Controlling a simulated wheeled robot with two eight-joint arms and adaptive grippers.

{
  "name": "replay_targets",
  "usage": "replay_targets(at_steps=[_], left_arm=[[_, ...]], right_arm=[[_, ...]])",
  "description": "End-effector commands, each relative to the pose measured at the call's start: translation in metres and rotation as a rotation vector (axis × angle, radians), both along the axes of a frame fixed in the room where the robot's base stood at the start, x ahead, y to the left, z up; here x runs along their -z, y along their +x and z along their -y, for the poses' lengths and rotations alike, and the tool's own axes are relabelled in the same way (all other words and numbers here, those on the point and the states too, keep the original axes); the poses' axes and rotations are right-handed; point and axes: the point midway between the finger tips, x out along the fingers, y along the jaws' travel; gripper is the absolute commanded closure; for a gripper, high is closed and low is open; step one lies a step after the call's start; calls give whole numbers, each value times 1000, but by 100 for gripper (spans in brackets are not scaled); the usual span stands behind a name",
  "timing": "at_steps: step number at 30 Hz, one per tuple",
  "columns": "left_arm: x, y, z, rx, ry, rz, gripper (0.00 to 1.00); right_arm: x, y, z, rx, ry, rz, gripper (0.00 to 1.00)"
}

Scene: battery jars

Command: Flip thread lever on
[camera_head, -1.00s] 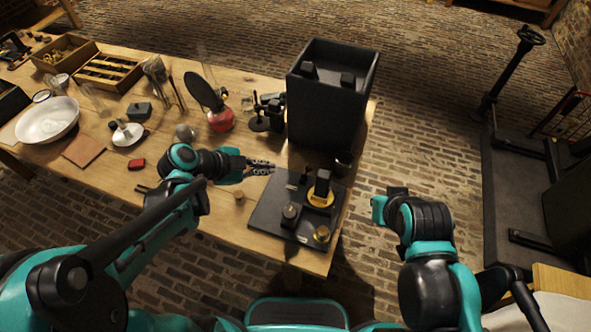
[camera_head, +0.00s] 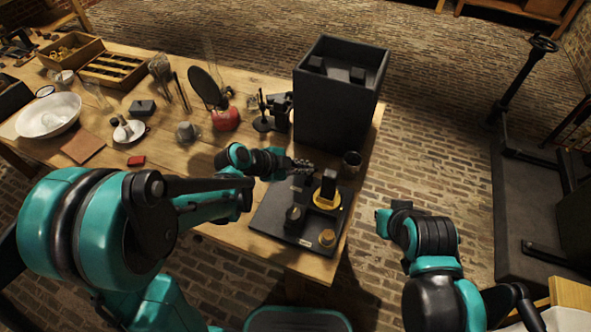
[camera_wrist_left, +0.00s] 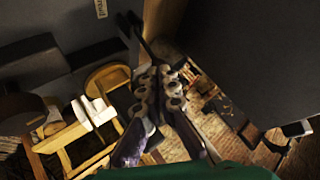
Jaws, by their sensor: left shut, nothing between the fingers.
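A black base plate (camera_head: 275,222) lies on the table's right end and carries several small fittings. One is a tall black block on a yellow round base (camera_head: 327,198), another a dark knob (camera_head: 294,216), another a brass knob (camera_head: 327,238). I cannot tell which part is the thread lever. My left gripper (camera_head: 303,164) is shut and empty, over the plate's far edge beside a small dark upright part. In the left wrist view its closed fingers (camera_wrist_left: 162,88) are in front, with a pale label (camera_wrist_left: 100,8) above left. My right arm shows, but its fingers do not.
A tall black box (camera_head: 335,105) stands behind the plate, close to my left gripper. A dark cup (camera_head: 351,162) stands right of it. A red-based stand with a dark disc (camera_head: 207,88) and a white bowl (camera_head: 47,117) are farther left.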

Motion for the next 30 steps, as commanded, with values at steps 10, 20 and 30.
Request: replay_targets(at_steps=[10, 20, 30], left_arm=[[2, 2, 3, -1, 0, -1, 100], [7, 1, 20, 4, 120, 38, 100], [9, 1, 23, 4, 156, 50, 100]], right_arm=[[1, 0, 0, 0, 0, 0, 100], [-4, 0, 0, 0, 0, 0, 100], [-5, 0, 0, 0, 0, 0, 100]])
